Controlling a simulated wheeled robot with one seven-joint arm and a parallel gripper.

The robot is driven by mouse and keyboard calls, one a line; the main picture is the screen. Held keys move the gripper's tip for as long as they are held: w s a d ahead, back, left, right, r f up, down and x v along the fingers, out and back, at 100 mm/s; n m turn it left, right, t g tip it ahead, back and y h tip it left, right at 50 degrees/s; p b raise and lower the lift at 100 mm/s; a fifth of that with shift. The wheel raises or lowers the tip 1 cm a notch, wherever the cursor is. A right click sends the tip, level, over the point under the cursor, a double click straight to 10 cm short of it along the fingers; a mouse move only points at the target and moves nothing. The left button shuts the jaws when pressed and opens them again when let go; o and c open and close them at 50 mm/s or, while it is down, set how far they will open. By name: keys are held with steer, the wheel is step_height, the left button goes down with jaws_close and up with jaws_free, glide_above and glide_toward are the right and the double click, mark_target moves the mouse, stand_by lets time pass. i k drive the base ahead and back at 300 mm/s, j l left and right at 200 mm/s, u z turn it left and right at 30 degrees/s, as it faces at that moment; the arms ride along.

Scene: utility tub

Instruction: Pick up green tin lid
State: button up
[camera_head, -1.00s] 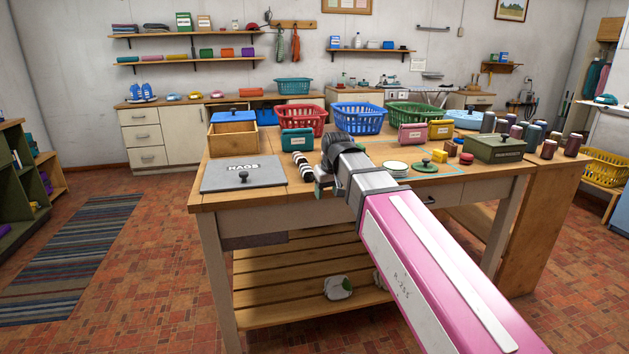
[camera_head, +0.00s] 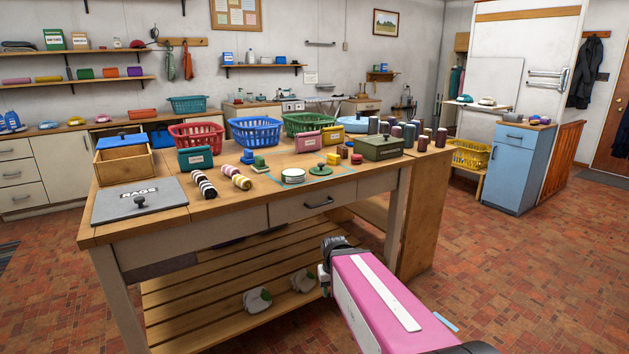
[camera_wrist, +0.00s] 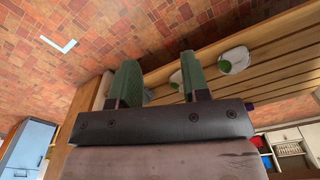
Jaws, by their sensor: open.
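The green tin lid (camera_head: 319,170), a flat round disc with a dark knob, lies on the wooden workbench (camera_head: 245,205) near its front edge. It is just right of a round tin with a pale top (camera_head: 293,176). My gripper (camera_wrist: 161,75) is open and empty in the wrist view, its two green fingers apart. In the head view my gripper (camera_head: 325,277) is in front of the bench, below the tabletop and beside the slatted lower shelf. The lid is not visible in the wrist view.
Striped rolls (camera_head: 203,184), a pink box (camera_head: 309,145) and a green lidded box (camera_head: 380,147) surround the lid's area. Red (camera_head: 196,136) and blue (camera_head: 254,131) baskets stand behind. White-and-green bundles (camera_head: 256,300) lie on the lower shelf (camera_head: 200,308). Open floor lies right.

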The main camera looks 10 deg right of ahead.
mark_target(320, 170)
steer(key=l, duration=0.5)
steer(key=i+l, duration=0.15)
steer(key=l, duration=0.3)
steer(key=l+z, duration=0.1)
steer(key=l, duration=0.4)
steer(key=i+l, duration=0.15)
steer(key=l, duration=0.35)
steer(key=l+z, duration=0.1)
steer(key=l, duration=0.35)
steer(key=i+j, duration=0.1)
steer(key=j, duration=0.2)
steer(key=i+j, duration=0.15)
steer(key=j, duration=0.15)
